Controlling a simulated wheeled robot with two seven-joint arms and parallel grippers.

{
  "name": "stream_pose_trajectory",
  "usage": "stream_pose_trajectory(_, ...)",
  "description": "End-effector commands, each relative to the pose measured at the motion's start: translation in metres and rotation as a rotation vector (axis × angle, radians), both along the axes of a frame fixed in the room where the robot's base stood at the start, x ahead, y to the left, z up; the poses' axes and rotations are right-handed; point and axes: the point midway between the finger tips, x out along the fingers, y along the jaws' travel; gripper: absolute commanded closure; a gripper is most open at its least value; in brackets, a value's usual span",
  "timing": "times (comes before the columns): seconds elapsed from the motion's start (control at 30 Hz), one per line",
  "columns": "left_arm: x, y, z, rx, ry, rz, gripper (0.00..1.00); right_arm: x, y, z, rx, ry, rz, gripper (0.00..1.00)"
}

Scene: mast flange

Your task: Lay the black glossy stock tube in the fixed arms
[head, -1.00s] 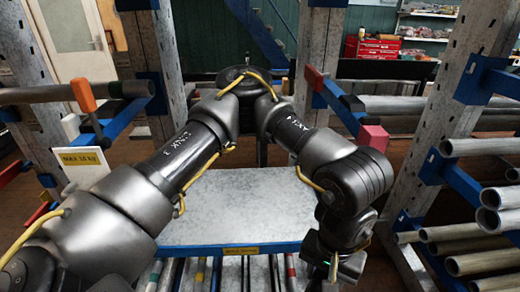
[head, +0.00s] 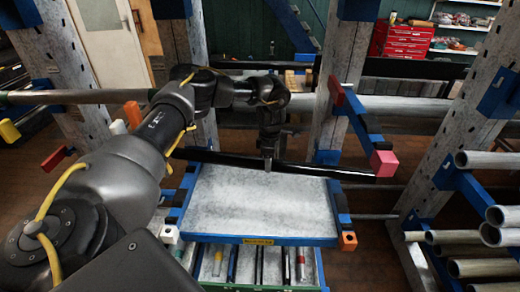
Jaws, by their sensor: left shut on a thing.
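My left gripper (head: 268,164) is shut on a black glossy tube (head: 325,172) near its middle. The tube lies crosswise above the far edge of the grey tray, nearly level in the picture. Its right end is close to the pink-tipped blue arm (head: 362,128) on the right upright; I cannot tell whether they touch. Its left end reaches towards the left upright, partly behind my arm. Other blue arms (head: 187,190) (head: 341,205) flank the tray, with a white tip on the left and an orange tip on the right. My right gripper is not in view.
The grey tray top (head: 260,205) is bare. Below it an open drawer (head: 258,265) holds several short tubes. Metal pipes (head: 485,240) fill the rack at right. A grey pipe (head: 75,96) lies at left. Perforated uprights (head: 335,75) stand behind.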

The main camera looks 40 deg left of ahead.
Motion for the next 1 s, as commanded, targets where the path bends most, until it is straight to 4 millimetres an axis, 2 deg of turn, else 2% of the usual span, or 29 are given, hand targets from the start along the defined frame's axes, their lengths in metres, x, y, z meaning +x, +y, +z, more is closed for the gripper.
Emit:
stream_pose_trajectory(0.03,0.0,0.013,0.004,-0.002,-0.001,0.049,0.96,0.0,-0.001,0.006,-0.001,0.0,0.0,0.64)
stream_pose_trajectory(0.1,-0.002,0.026,0.004,-0.002,-0.001,0.094,0.96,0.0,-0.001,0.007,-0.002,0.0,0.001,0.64)
stream_pose_trajectory(0.23,-0.003,0.037,0.004,-0.002,-0.001,0.136,0.96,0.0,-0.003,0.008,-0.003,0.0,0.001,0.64)
stream_pose_trajectory(0.73,-0.002,0.037,0.005,-0.002,0.0,0.139,0.96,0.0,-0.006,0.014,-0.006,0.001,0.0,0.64)
stream_pose_trajectory(1.0,-0.002,0.037,-0.018,-0.002,-0.001,0.138,0.96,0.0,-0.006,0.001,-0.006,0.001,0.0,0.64)
